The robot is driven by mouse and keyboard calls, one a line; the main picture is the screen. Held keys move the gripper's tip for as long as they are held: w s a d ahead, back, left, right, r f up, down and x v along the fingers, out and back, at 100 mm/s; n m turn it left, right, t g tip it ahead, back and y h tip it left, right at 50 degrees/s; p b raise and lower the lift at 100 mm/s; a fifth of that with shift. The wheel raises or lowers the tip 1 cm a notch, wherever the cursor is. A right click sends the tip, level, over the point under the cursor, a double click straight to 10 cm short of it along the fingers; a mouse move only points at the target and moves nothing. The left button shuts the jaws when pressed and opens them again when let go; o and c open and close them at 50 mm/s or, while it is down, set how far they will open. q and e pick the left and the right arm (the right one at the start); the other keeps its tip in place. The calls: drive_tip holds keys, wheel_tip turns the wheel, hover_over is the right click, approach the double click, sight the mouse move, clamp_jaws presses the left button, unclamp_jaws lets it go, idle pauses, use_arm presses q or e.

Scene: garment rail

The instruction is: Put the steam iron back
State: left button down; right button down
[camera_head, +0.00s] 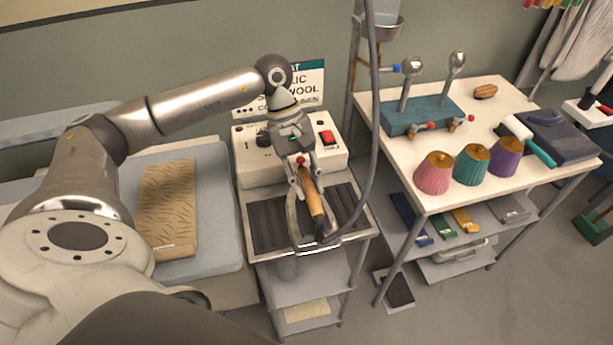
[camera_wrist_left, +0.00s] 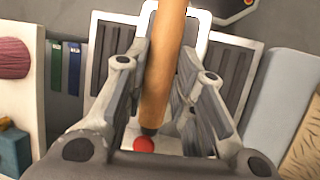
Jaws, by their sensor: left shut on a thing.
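The steam iron has an orange-brown wooden handle (camera_head: 314,203) and a pale metal body partly hidden under it. My left gripper (camera_head: 305,182) comes down from above and is shut on this handle. In the left wrist view the handle (camera_wrist_left: 162,65) runs between the two fingers of the gripper (camera_wrist_left: 165,105). The iron is over the dark ribbed rest (camera_head: 263,226) on the small steel stand. I cannot tell whether its sole touches the rest. The ribbed rest (camera_wrist_left: 228,65) also shows on both sides of the iron in the wrist view. My right gripper is out of view.
A cream control box (camera_head: 255,172) with a red switch stands behind the rest. A dark hose (camera_head: 374,120) hangs down to the iron. A padded board (camera_head: 168,205) lies left. The white table (camera_head: 400,150) at right holds several thread cones and a teal block.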

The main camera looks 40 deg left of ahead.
use_arm(q)
drive_tip(key=c, duration=1.7)
unclamp_jaws()
drive_tip(key=shift+f, duration=0.15)
drive_tip(key=o, duration=0.5)
drive_tip(key=shift+r, duration=0.3)
drive_tip(key=b+v, duration=0.3)
drive_tip(key=v, duration=0.8)
drive_tip(key=shift+a+r+b, duration=0.15)
drive_tip(key=shift+r+b, duration=0.15)
drive_tip(key=shift+r, duration=0.05)
drive_tip(key=shift+w, duration=0.1)
